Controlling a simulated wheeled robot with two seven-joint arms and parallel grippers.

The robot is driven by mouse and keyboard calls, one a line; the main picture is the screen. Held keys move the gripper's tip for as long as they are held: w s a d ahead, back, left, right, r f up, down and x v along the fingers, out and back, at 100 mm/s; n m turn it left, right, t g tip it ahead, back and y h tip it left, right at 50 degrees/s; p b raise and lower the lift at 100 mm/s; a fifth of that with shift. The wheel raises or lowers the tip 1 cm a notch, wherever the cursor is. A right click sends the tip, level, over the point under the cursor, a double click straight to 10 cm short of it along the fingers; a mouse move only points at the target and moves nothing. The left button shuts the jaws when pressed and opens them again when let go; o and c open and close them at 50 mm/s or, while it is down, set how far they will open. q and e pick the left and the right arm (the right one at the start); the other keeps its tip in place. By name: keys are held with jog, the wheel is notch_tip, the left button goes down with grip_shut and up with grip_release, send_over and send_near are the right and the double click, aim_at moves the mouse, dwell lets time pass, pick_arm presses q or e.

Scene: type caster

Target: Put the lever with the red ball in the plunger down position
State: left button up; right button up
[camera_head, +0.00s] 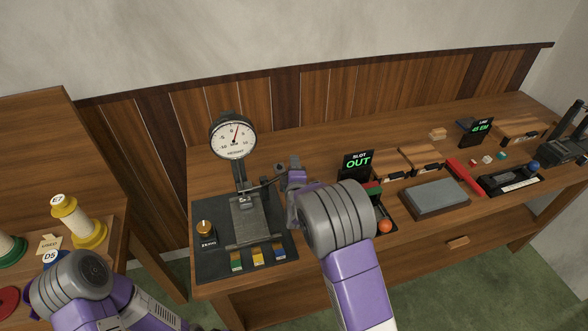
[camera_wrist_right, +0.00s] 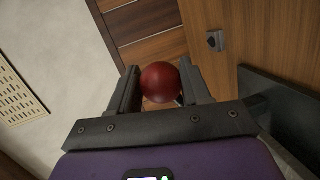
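The lever's red ball (camera_wrist_right: 160,82) shows in the right wrist view, between the two dark fingers of my right gripper (camera_wrist_right: 161,75). The ball fills the gap at the fingertips, and both fingers appear to touch it. A bit of metal shows beside the ball; most of the lever is hidden. In the head view my right gripper (camera_head: 284,168) is beside the grey machine (camera_head: 247,218) with the dial gauge (camera_head: 233,138). The ball in the grip and the plunger cannot be made out there. My left gripper is out of view; only its arm shows at lower left.
An orange-red ball (camera_head: 385,227) sits right of my right arm. The OUT sign (camera_head: 357,163), a grey stone block (camera_head: 434,197) and wooden boxes stand farther right. Spools (camera_head: 78,222) stand at left.

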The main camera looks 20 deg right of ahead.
jog(key=o, duration=0.3)
jog(key=shift+o, duration=0.2)
jog(key=v, duration=0.7)
jog(key=shift+s+a+r+p, duration=0.15)
jog(key=shift+s+p, duration=0.1)
jog(key=shift+p, duration=0.15)
